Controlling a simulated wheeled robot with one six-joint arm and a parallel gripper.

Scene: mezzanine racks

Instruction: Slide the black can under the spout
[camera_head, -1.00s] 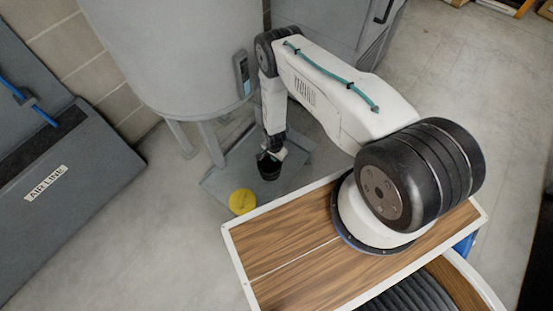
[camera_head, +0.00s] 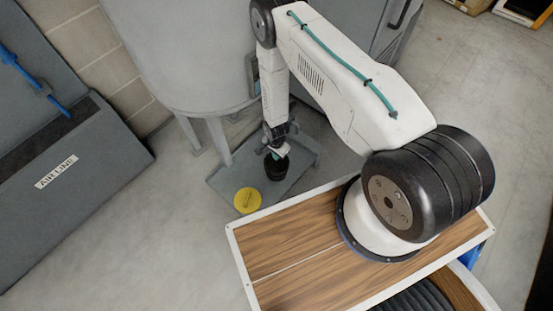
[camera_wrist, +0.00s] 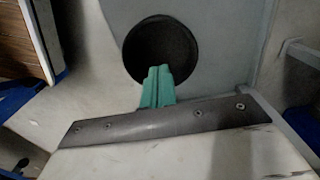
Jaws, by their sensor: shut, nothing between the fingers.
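The black can (camera_head: 277,170) stands upright on a low grey platform (camera_head: 225,182) beside the tank's legs. My gripper (camera_head: 276,153) is at the can's upper rim, pointing down. In the wrist view, its teal fingers (camera_wrist: 157,84) are shut together with nothing between them, and they overlap the near edge of the can's dark round top (camera_wrist: 158,46). I cannot tell whether they touch the can. I cannot make out the spout; my arm covers part of the tank (camera_head: 180,55).
A round yellow thing (camera_head: 247,200) is left of the can at the platform's front edge. A wood-topped surface with a white rim (camera_head: 240,250) lies in front. A grey panel marked AIR LINE (camera_head: 70,180) leans at left. Floor is clear between them.

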